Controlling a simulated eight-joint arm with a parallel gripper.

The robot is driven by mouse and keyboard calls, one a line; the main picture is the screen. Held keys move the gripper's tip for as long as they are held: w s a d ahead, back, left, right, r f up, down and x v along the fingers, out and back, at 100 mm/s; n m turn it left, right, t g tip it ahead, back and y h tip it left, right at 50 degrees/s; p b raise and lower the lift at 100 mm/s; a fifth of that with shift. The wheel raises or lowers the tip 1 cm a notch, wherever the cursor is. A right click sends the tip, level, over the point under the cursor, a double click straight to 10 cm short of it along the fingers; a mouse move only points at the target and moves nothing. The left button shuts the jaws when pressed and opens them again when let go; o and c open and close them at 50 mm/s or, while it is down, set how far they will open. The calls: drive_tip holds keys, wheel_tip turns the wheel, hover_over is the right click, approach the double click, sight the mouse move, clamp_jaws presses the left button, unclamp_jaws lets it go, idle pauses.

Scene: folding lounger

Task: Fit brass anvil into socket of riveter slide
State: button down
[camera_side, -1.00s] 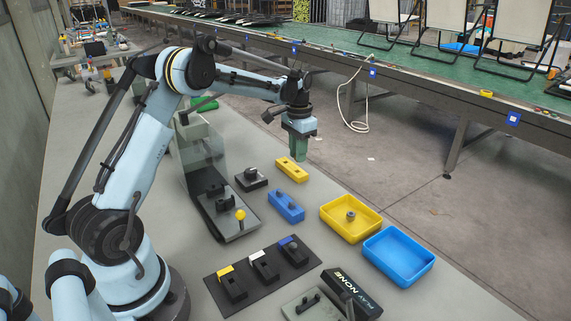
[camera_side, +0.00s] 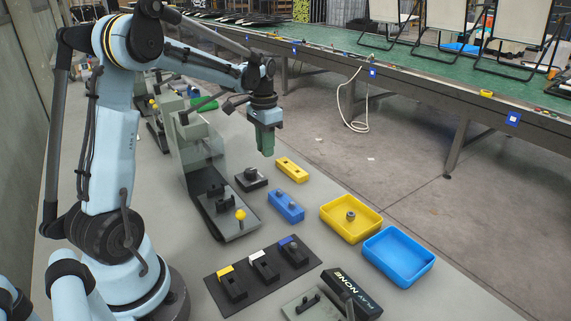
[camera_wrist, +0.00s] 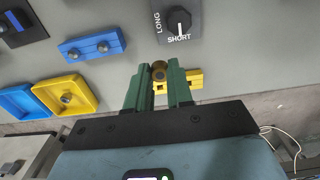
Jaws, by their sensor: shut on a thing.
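My gripper (camera_side: 265,142) hangs fingers-down above the bench, left of the yellow block (camera_side: 291,169). In the wrist view my gripper (camera_wrist: 160,75) has its green fingers shut on the brass anvil (camera_wrist: 159,70), a small round gold-coloured piece at the fingertips. The anvil cannot be made out in the side view. The riveter (camera_side: 207,160), with a clear guard and a dark base, stands left of and nearer than my gripper. Its slide (camera_side: 221,204) appears to be the dark part near the yellow ball knob. The socket cannot be made out. The anvil is apart from the riveter.
A black dial box (camera_side: 251,180) marked LONG and SHORT and a blue block (camera_side: 286,206) stand right of the riveter. A yellow tray (camera_side: 326,213) and a blue tray (camera_side: 372,262) lie farther right. A black rack (camera_side: 215,282) lies in front.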

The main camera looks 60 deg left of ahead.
approach(219, 190)
drive_tip(key=d, duration=0.2)
drive_tip(key=shift+s+d+f, duration=0.2)
drive_tip(key=shift+s+d, duration=0.05)
drive_tip(key=shift+s, duration=0.2)
drive_tip(key=shift+f, duration=0.15)
drive_tip(key=shift+f, duration=2.8)
drive_tip(key=shift+f, duration=0.95)
idle(0.6)
drive_tip(key=c, duration=0.9)
unclamp_jaws()
drive_tip(key=shift+r, duration=6.05)
